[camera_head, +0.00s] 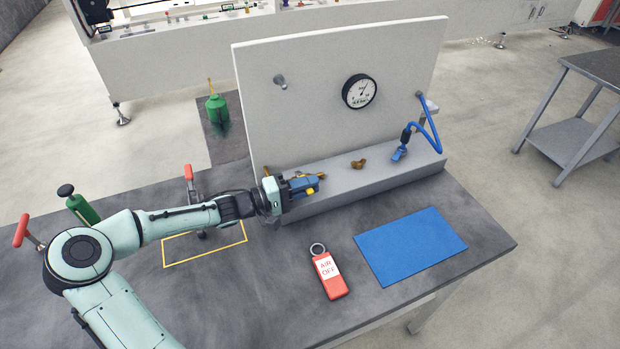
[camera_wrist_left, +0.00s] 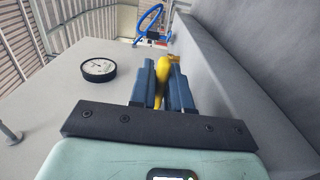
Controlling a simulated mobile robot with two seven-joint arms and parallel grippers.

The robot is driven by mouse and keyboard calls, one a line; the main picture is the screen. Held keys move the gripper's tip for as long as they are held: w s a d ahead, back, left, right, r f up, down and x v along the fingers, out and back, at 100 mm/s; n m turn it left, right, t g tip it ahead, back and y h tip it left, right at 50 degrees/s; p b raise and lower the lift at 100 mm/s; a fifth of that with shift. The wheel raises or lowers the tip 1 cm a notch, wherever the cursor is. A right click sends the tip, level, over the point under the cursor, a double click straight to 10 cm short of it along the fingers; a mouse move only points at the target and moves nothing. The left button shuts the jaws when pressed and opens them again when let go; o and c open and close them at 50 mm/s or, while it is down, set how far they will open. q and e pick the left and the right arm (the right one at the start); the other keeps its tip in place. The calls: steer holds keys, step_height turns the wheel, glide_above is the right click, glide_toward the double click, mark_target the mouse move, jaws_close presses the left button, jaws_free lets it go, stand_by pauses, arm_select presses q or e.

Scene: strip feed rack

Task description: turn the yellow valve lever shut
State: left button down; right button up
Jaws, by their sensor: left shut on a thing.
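The yellow valve lever (camera_wrist_left: 162,64) shows between the blue fingers of my left gripper (camera_wrist_left: 162,78) in the left wrist view. My left gripper (camera_head: 310,184) is shut on the lever, at the grey ledge in front of the white panel. In the head view only a small bit of yellow (camera_head: 322,176) shows past the fingertips. The fingers and the wrist hide most of the lever and the valve body, so I cannot tell the lever's exact angle. My right gripper is not in view.
The white panel (camera_head: 310,85) carries a round gauge (camera_head: 360,91) and a peg (camera_head: 280,81). A brass fitting (camera_head: 358,163) and a blue hose (camera_head: 436,138) are along the ledge (camera_head: 400,170). A red "AIR OFF" tag (camera_head: 329,275) and a blue mat (camera_head: 410,246) lie in front.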

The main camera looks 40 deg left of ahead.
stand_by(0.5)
arm_select(q)
steer(key=c, duration=1.2)
jaws_free()
steer(key=shift+o, duration=0.2)
steer(key=shift+s, duration=0.1)
steer(key=v, duration=1.3)
steer(key=shift+a, duration=0.15)
steer(key=shift+s, duration=0.1)
steer(key=shift+f, duration=0.1)
